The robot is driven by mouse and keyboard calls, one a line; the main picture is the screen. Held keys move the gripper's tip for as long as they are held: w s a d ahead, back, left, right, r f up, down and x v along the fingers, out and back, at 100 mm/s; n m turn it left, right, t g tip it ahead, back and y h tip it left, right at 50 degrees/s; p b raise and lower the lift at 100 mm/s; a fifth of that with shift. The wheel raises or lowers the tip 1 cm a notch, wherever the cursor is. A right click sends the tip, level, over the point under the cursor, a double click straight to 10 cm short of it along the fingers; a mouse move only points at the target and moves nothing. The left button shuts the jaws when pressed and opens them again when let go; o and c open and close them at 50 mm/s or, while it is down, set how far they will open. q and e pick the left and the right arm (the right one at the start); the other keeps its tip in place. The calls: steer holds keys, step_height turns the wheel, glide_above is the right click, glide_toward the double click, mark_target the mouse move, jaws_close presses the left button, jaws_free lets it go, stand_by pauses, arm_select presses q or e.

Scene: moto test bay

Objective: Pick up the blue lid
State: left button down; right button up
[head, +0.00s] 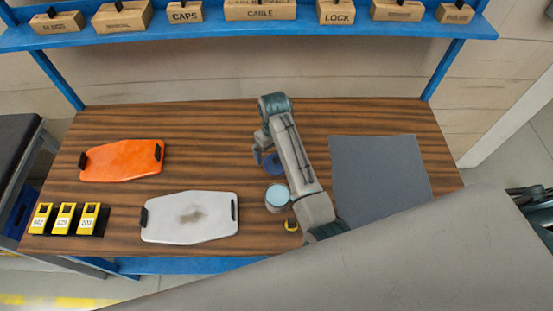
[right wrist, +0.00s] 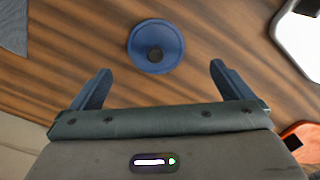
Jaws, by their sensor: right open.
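The blue lid (head: 273,164) lies on the wooden table near its middle, partly hidden by my right gripper and arm in the head view. In the right wrist view the blue lid (right wrist: 156,46) is a round disc with a dark knob at its centre. My right gripper (head: 258,155) is over the table beside the lid. In the right wrist view my right gripper (right wrist: 158,82) is open and empty, its fingers spread wide and the lid ahead between them, apart from both. My left gripper is not in view.
A light-blue-topped can (head: 277,198) and a small yellow item (head: 291,225) stand near the right arm. A grey mat (head: 380,170) lies right. An orange board (head: 122,160), a white board (head: 190,217) and yellow devices (head: 64,218) lie left. A blue shelf (head: 210,31) spans the back.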

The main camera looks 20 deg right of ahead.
mark_target(276, 162)
steer(key=shift+d+f, duration=0.2)
steer(key=shift+f, duration=0.75)
steer(key=shift+d+f+p, duration=0.1)
steer(key=shift+f+p, duration=0.15)
steer(key=shift+p, duration=0.05)
step_height(276, 162, down, 4)
steer(key=shift+r+p, duration=0.1)
steer(key=shift+p, duration=0.95)
steer(key=shift+d+f, duration=0.1)
steer(key=shift+f, duration=0.45)
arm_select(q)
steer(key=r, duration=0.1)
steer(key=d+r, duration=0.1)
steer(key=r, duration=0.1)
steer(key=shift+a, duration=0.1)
arm_select(e)
steer(key=c, duration=0.9)
